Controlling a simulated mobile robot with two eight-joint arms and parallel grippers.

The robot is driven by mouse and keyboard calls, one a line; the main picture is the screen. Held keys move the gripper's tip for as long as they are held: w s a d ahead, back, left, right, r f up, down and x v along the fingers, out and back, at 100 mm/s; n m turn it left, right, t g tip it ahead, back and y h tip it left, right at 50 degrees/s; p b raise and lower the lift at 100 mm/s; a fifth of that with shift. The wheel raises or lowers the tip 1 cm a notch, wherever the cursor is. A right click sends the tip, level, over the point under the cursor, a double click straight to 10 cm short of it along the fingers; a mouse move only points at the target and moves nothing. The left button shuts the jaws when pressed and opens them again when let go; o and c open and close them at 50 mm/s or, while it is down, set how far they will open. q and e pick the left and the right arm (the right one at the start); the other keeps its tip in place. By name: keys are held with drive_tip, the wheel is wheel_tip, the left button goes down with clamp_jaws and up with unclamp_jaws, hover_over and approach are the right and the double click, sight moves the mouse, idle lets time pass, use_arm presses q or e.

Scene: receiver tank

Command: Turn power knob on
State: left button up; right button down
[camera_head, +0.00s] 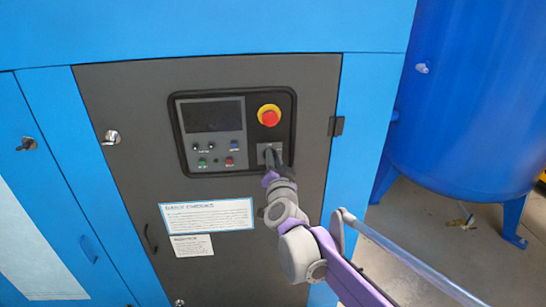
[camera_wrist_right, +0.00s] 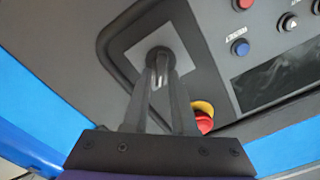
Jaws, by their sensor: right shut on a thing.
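The power knob (camera_wrist_right: 158,55) sits on a light grey square plate at the lower right of the control panel. In the head view the plate (camera_head: 265,148) shows below the red emergency stop button, and the knob itself is mostly hidden by my gripper. My right gripper (camera_head: 272,155) reaches it from below right. In the right wrist view its two dark fingers (camera_wrist_right: 160,75) are closed together on the knob at their tips. My left gripper is not in view.
The red emergency stop (camera_head: 269,116) on its yellow base is just above my right gripper. A dark screen (camera_head: 212,116) and small coloured buttons (camera_head: 229,161) are to the left. A blue tank (camera_head: 480,90) stands at the right.

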drive_tip(key=m+p, duration=0.1)
drive_tip(key=m, duration=0.2)
drive_tip(key=m+p, duration=0.1)
drive_tip(key=m, duration=0.3)
drive_tip(key=f+m, duration=0.1)
drive_tip(key=m, duration=0.2)
drive_tip(key=shift+d+p, duration=0.2)
drive_tip(key=shift+p, duration=0.2)
drive_tip(key=shift+m, duration=0.3)
drive_tip(key=c, duration=0.9)
unclamp_jaws()
drive_tip(key=s+d+b, duration=0.1)
drive_tip(key=s, duration=0.9)
drive_tip(key=shift+s, duration=0.4)
